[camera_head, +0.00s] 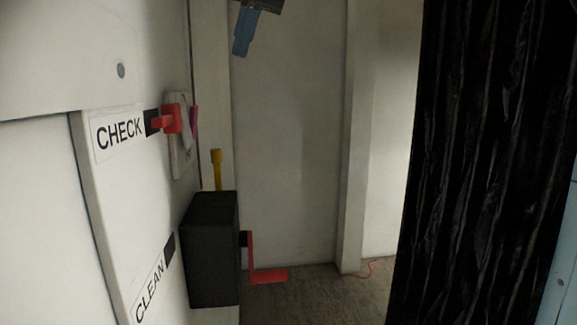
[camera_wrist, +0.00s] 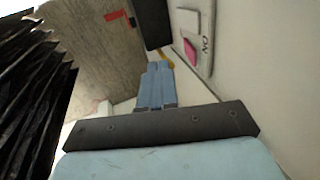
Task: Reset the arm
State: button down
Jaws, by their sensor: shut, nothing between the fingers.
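My gripper (camera_head: 242,34) hangs at the top of the head view, in front of the pale back wall. Its blue fingers point down and are shut with nothing between them. In the wrist view the blue fingers (camera_wrist: 156,86) lie together and extend away from the dark gripper body. The gripper is apart from the wall fixtures. Most of my arm is outside the head view.
On the left wall are a red lever (camera_head: 172,118) by the CHECK label (camera_head: 119,133), a black box (camera_head: 211,250) with a red handle (camera_head: 268,276), and the CLEAN label (camera_head: 150,292). A yellow piece (camera_head: 216,170) stands behind the box. A black curtain (camera_head: 480,160) hangs right.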

jog(key=s+d+f+m+t+h, duration=0.1)
jog(key=d+f+t+h, duration=0.15)
jog(key=d+f, duration=1.35)
jog(key=s+d+f+t, duration=0.1)
jog(key=s+d+f, duration=0.3)
jog(key=d+f, duration=0.3)
jog(key=s+d+f+t+h, duration=0.1)
jog(key=s+d+f, duration=0.3)
jog(key=d+f, duration=0.4)
jog(key=shift+s+d+f, duration=0.3)
jog(key=shift+s+f, duration=0.1)
jog(key=shift+f, duration=0.45)
jog(key=shift+t, duration=0.25)
